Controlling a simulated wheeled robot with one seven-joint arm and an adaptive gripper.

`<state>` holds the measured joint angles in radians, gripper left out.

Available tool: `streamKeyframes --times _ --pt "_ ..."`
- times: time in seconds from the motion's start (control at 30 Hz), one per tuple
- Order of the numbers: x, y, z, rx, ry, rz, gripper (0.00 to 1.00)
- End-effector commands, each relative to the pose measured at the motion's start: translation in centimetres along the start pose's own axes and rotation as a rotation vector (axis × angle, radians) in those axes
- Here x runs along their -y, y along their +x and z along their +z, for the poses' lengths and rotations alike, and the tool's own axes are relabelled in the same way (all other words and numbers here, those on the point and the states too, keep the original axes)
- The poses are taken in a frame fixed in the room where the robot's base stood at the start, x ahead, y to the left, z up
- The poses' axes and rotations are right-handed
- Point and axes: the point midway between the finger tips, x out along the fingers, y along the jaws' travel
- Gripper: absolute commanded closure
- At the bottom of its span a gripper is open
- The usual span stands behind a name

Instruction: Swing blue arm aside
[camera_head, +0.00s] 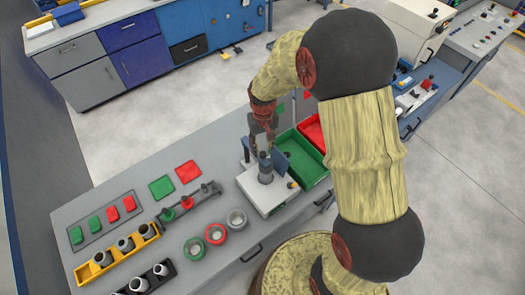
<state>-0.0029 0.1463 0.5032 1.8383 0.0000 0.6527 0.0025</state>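The blue arm (281,162) belongs to a small press-like fixture (280,199) with a pale base on the grey bench. Blue shows on both sides of my gripper, which hides its middle. A grey cylinder (265,176) stands upright on the fixture, just below my gripper in the picture. My gripper (262,151) points down at the blue arm, close above or against it; I cannot tell whether they touch. Its fingers are small and dark here, and whether they are open or shut is unclear.
Green (298,160) and red (312,132) bins stand right of the fixture. To the left are a dark peg rack (206,189), round red, green and grey rings (215,234), a yellow holder (91,270) with grey pipes, and a black holder (160,282).

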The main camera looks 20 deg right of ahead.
Motion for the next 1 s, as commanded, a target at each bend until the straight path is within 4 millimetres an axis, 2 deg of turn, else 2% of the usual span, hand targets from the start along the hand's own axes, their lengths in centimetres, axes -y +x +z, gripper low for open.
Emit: streamKeyframes --times 0.2,0.4,0.77,1.0 --pt "0.0 3.6 0.1 0.004 0.000 0.000 0.62" --pt "0.0 5.6 0.1 0.002 0.000 0.000 0.62" --pt "0.0 6.2 0.0 0.001 0.000 0.000 0.62" --pt "0.0 6.2 0.0 0.001 0.000 0.000 0.75"
